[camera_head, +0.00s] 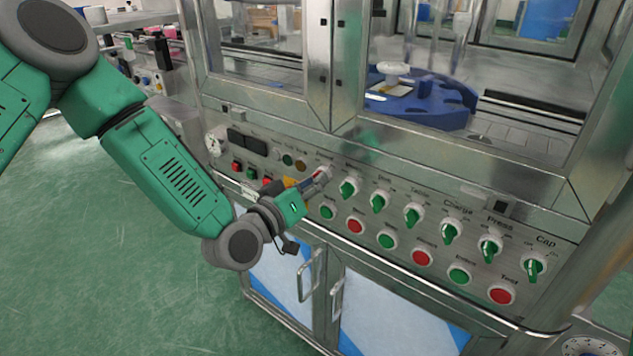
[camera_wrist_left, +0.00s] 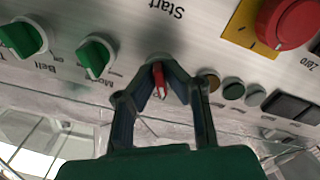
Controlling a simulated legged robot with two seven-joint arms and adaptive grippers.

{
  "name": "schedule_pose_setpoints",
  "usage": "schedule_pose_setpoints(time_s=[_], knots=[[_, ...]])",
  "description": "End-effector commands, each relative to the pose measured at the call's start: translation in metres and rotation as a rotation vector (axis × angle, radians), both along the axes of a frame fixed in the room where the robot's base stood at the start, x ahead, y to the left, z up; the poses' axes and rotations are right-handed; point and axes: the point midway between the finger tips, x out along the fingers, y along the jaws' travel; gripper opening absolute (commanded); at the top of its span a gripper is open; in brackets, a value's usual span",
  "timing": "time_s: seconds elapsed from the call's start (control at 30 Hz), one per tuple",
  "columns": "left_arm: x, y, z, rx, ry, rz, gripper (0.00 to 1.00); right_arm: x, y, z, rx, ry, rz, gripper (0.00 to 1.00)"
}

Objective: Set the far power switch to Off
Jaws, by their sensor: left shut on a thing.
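The power switch is a small red knob on the slanted steel control panel (camera_head: 460,205). In the head view it is mostly hidden by my left gripper (camera_head: 318,179). In the left wrist view the red switch (camera_wrist_left: 160,80) sits between the two fingers of the left gripper (camera_wrist_left: 163,70), which is shut on it. The switch's label and exact setting cannot be read. My right gripper is in neither view.
Right of the switch is a row of green selector knobs (camera_head: 348,189), with red and green buttons (camera_head: 355,226) below. A red emergency stop (camera_wrist_left: 290,22) on a yellow plate is close by. Glass doors and a blue turntable (camera_head: 420,100) are above the panel; cabinet handles (camera_head: 312,275) stick out below.

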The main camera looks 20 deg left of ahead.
Motion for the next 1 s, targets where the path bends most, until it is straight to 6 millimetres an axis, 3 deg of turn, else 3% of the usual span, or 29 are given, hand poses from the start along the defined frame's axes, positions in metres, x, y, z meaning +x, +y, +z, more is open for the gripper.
schedule_pose_setpoints(time_s=[0.03,0.1,0.13,0.57,1.0], knots=[[0.003,0.002,0.004,-0.004,-0.01,0.009,0.0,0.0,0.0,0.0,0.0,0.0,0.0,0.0],[0.003,0.002,0.004,-0.004,-0.01,0.009,0.26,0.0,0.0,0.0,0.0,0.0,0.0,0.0],[0.003,0.002,0.004,-0.003,-0.01,0.008,0.28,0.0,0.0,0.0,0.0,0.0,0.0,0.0],[-0.009,0.004,0.001,-0.001,-0.002,0.002,0.28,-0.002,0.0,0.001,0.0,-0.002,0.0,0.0],[-0.089,0.035,0.0,-0.003,-0.002,0.005,0.28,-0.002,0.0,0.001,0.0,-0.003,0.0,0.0]])
